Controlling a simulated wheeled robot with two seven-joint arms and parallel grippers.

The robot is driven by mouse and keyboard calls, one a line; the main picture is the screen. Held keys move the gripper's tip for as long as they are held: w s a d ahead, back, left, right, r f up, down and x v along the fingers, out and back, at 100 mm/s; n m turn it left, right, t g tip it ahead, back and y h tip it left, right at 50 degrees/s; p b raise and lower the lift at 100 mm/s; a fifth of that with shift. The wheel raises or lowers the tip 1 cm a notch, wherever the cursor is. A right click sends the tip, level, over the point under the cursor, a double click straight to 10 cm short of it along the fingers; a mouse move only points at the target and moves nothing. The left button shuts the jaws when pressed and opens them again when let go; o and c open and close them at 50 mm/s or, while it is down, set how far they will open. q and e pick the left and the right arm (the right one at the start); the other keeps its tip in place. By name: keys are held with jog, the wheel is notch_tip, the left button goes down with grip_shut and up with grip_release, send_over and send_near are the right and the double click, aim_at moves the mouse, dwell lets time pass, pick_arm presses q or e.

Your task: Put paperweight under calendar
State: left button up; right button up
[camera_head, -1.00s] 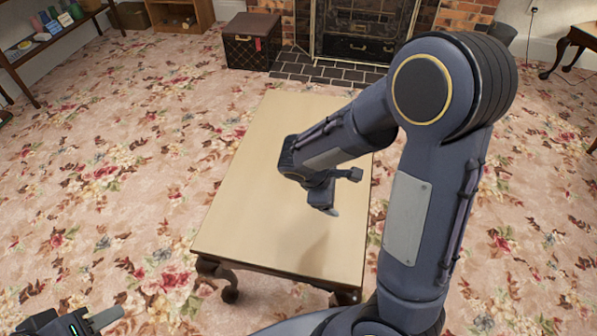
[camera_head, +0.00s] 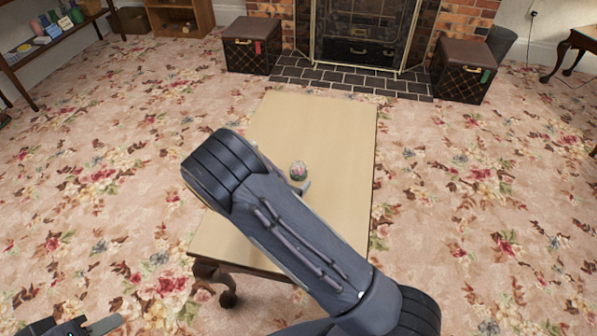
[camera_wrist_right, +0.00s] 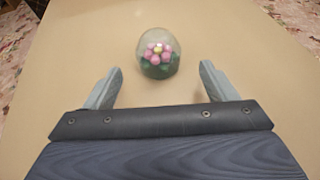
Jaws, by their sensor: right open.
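The paperweight (camera_head: 297,170), a small clear dome with a pink flower inside, stands on the wooden table (camera_head: 325,125). In the right wrist view the paperweight (camera_wrist_right: 155,52) is upright, just beyond and between the two fingertips. My right gripper (camera_wrist_right: 160,75) is open and empty, low over the table. In the head view my right arm hides most of this gripper; only a fingertip (camera_head: 305,186) shows beside the paperweight. My left gripper (camera_head: 95,326) is partly cut off at the bottom left edge, and its jaw opening is unclear. I see no calendar in either view.
The tabletop around the paperweight is bare. Two dark chests (camera_head: 250,45) (camera_head: 463,70) flank the fireplace (camera_head: 360,35) at the back. A shelf with colourful items (camera_head: 45,35) stands at far left, and a side table (camera_head: 575,45) at far right. The flowered carpet is open.

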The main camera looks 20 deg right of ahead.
aim_at(294, 175)
jog(key=b+x, duration=0.1)
jog(key=x, duration=0.3)
jog(key=shift+w+d+f, duration=0.1)
jog(key=shift+w+d, duration=0.1)
jog(key=shift+w, duration=0.05)
jog(key=c, duration=1.1)
jog(key=shift+c, duration=1.3)
